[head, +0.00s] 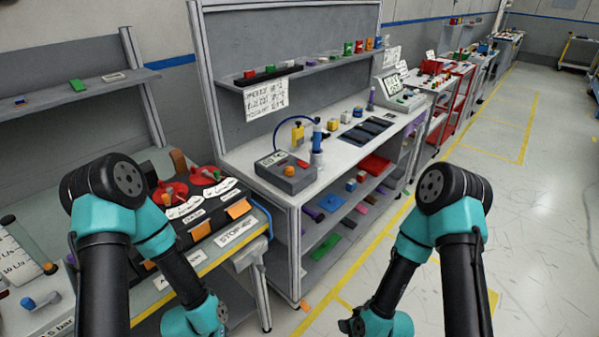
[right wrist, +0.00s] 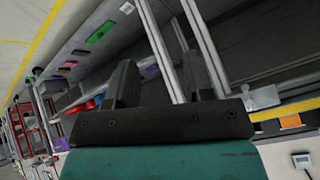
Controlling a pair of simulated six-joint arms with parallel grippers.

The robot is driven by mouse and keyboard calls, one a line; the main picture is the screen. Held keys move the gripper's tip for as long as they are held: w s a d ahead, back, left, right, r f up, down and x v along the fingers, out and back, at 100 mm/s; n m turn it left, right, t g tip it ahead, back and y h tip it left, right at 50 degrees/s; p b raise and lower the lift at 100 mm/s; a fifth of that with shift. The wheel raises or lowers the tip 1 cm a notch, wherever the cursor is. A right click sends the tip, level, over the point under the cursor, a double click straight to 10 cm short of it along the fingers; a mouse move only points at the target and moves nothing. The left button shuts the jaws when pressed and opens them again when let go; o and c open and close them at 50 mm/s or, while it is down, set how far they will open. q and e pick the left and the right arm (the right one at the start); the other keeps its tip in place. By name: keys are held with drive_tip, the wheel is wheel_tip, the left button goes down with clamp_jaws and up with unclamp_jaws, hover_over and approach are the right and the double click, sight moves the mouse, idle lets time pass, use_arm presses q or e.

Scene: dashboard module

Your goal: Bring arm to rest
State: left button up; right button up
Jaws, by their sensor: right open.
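My right arm (head: 455,235) bends down over the aisle floor at the right of the head view, its wrist (head: 385,322) at the bottom edge. In the right wrist view my right gripper (right wrist: 160,85) is open, its two dark fingers apart with nothing between them. My left arm (head: 125,225) reaches down in front of the left bench, its wrist (head: 195,318) at the bottom edge. The left gripper is out of the picture. The dashboard module (head: 215,215), with red round parts and orange tags, lies on the left bench.
A workbench (head: 345,160) stands in the middle with a grey control box (head: 287,172), a blue-topped cylinder (head: 317,145) and shelves of coloured parts below. A metal post (head: 295,250) stands between the arms. The aisle floor (head: 540,220) on the right is clear.

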drive_tip(key=s+d+m+g+h, duration=0.1)
drive_tip(key=s+d+m+g, duration=0.3)
drive_tip(key=s+d+m, duration=0.2)
drive_tip(key=shift+s+d+r+g+h, duration=0.3)
drive_tip(key=shift+s+d+r+h, duration=0.15)
drive_tip(key=shift+s, duration=0.2)
